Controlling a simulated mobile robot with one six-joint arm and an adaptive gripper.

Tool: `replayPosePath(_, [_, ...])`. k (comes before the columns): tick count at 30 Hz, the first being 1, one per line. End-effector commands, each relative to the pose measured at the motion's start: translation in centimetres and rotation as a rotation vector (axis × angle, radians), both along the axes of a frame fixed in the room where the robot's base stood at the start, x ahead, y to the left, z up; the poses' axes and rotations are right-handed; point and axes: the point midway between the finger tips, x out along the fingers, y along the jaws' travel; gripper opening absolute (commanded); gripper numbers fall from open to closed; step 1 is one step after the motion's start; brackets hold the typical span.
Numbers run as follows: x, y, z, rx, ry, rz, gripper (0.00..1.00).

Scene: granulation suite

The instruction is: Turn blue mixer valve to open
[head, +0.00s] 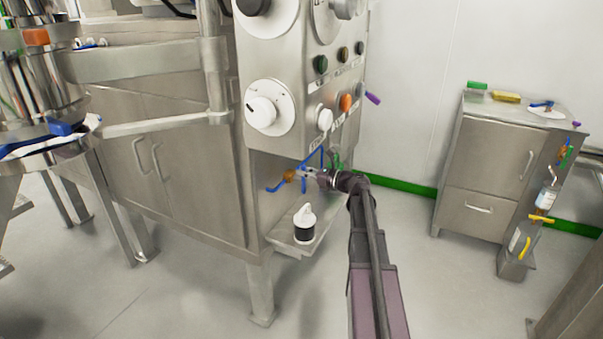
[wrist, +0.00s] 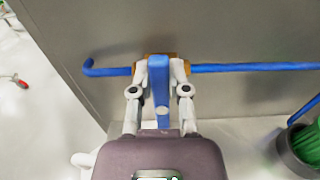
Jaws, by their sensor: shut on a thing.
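The blue valve handle (wrist: 160,88) stands between the two white fingers of my gripper (wrist: 159,74) in the wrist view, and the fingers are shut on it. In that view the handle lies across the blue pipe (wrist: 250,68). The orange-brown valve body (wrist: 149,60) shows partly behind the handle and fingers. In the head view the valve body (head: 291,175) is under the control panel, with my gripper (head: 305,173) at its right. The handle is too small there to judge its angle.
The control panel (head: 283,60) with knobs and buttons is just above my gripper. A black-and-white container (head: 304,225) stands on the low shelf (head: 285,238) in front. A green item in a dark holder (wrist: 306,140) is at right in the wrist view. A steel cabinet (head: 480,165) stands farther right.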

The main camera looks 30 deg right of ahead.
Motion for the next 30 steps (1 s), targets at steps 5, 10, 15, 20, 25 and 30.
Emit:
replayPosePath(5, [-0.1, 0.4, 0.0, -0.002, -0.001, 0.003, 0.0])
replayPosePath(10, [-0.2, 0.1, 0.0, -0.021, -0.016, 0.002, 0.0])
replayPosePath(15, [-0.5, 0.1, -0.1, -0.069, -0.053, 0.001, 0.0])
replayPosePath(20, [-0.7, 0.4, -0.2, -0.145, -0.112, 0.001, 0.0])
replayPosePath(25, [-1.0, 0.7, -0.3, -0.253, -0.196, 0.0, 0.0])
replayPosePath(30, [-1.4, 1.1, -0.6, -0.378, -0.294, 0.001, 0.0])
